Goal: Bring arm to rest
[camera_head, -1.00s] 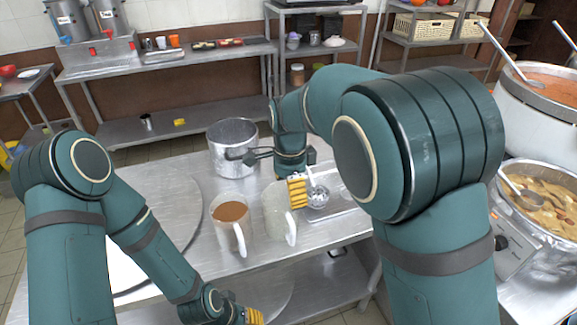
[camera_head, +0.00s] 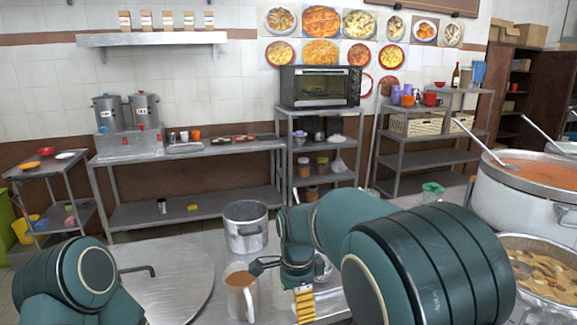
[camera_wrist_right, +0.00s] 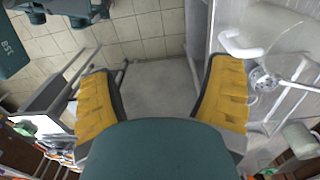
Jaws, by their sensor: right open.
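My right gripper (camera_head: 304,303) is low over the metal table in the head view, with its yellow finger pad showing. In the right wrist view its two yellow-padded fingers (camera_wrist_right: 163,95) are wide apart with nothing between them. A mug of brown drink (camera_head: 240,292) stands on the table left of the right gripper. A white mug handle (camera_wrist_right: 243,47) shows beside the right finger in the wrist view, apart from it.
A steel pot (camera_head: 246,228) stands behind the mug. A round metal lid or plate (camera_head: 165,285) lies at left. Large stockpots of red soup (camera_head: 535,172) and stew (camera_head: 548,268) stand at right. Shelves (camera_head: 190,147) line the back wall.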

